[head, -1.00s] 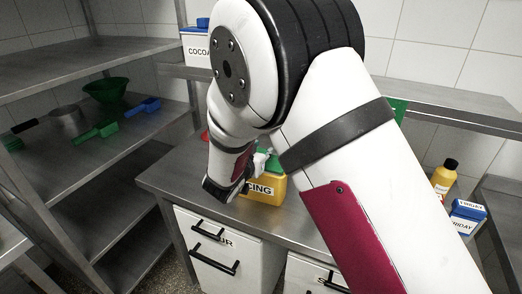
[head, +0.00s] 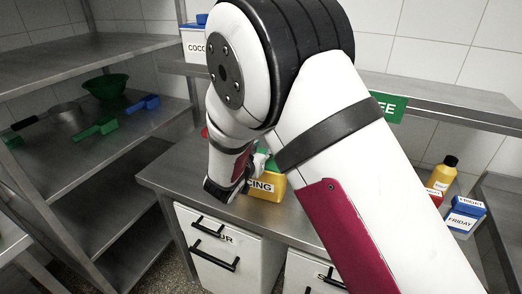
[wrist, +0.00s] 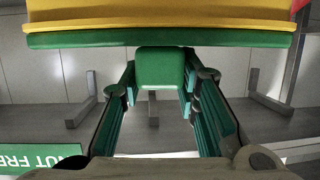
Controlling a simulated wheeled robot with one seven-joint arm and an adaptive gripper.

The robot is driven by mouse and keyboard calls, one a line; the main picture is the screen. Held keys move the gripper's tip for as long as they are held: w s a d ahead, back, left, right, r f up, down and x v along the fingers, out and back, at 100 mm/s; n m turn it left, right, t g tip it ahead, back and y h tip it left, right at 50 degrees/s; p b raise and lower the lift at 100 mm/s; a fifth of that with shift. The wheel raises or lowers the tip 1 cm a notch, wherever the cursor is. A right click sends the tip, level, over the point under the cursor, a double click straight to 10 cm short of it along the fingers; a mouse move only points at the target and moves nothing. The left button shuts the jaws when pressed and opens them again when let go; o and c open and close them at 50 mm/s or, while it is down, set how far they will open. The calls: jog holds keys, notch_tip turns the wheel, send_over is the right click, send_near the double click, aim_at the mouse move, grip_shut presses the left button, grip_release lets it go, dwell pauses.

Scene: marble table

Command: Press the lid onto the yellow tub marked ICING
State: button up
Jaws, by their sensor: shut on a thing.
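The yellow tub (head: 267,184) stands on the steel table, its label partly hidden by my arm so that only "CING" reads. A green lid shows at its top in the head view, mostly behind my wrist. In the wrist view the tub (wrist: 160,14) fills the upper edge, with the green lid (wrist: 160,40) along its rim. The lid looks level and against the rim; I cannot tell whether it is fully seated. My gripper (wrist: 160,88) is shut on the lid's green grip block (wrist: 160,68).
A blue-lidded box marked FRIDAY (head: 463,217) and a yellow bottle (head: 443,173) stand at the right. A COCOA box (head: 194,46) sits on the upper shelf. Scoops and a green funnel (head: 106,87) lie on the left rack. Drawers (head: 216,245) are below the table.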

jog(key=shift+f, duration=0.1)
jog(key=o, duration=1)
jog(key=shift+s, duration=0.1)
jog(key=v, duration=1.1)
jog(key=shift+s+a, duration=0.1)
jog(key=shift+s, duration=0.25)
jog(key=shift+r, duration=0.25)
